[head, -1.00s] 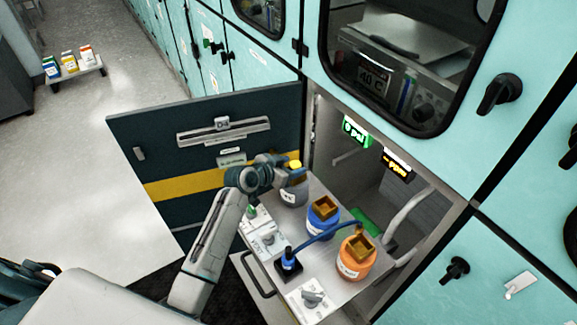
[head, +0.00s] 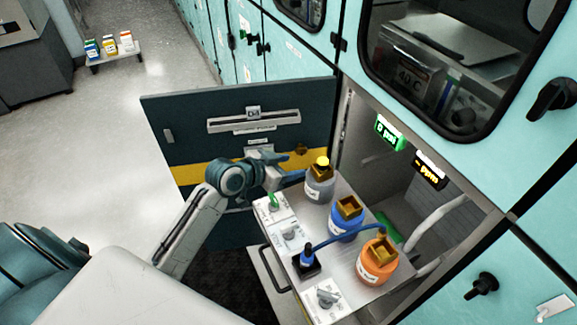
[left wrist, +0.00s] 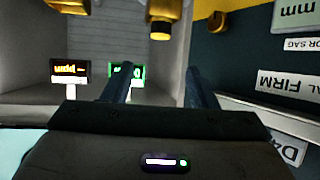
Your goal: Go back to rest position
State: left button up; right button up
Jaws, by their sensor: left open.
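My left gripper (head: 298,164) is open and empty beside the open dark cabinet door, just left of the grey bottle (head: 319,186) with a yellow cap. Its two fingers (left wrist: 160,88) stand apart in the left wrist view, with nothing between them. Its arm (head: 190,228) comes in from the lower left. A blue bottle (head: 346,220) and an orange bottle (head: 377,264) stand on the pulled-out tray (head: 330,268). A blue tube runs from a small dark blue fitting (head: 305,257) to the orange bottle. My right gripper is not in view.
The dark door (head: 240,120) with a yellow stripe stands open behind my arm. The tray has knobs along its left edge and a handle in front. Two lit displays (head: 388,131) hang inside the cabinet. Free floor (head: 160,70) lies at the far left.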

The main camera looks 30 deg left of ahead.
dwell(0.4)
pick_arm(q)
jog(key=s+a+f+n+g+y, duration=0.1)
jog(key=s+f+n+g+y, duration=0.25)
jog(key=s, duration=1.15)
jog(key=s+a+f+n+g+y, duration=0.1)
jog(key=s+f+g+y, duration=0.4)
jog(key=s, duration=1)
notch_tip(320, 180, down, 33)
jog(key=a+h, duration=0.2)
jog(key=a, duration=0.1)
jog(key=s+a+f+g, duration=0.1)
jog(key=s+f+g, duration=0.1)
jog(key=s+f, duration=1.5)
jog(key=shift+s+f, duration=0.35)
jog(key=shift+s, duration=0.3)
jog(key=shift+o, duration=0.5)
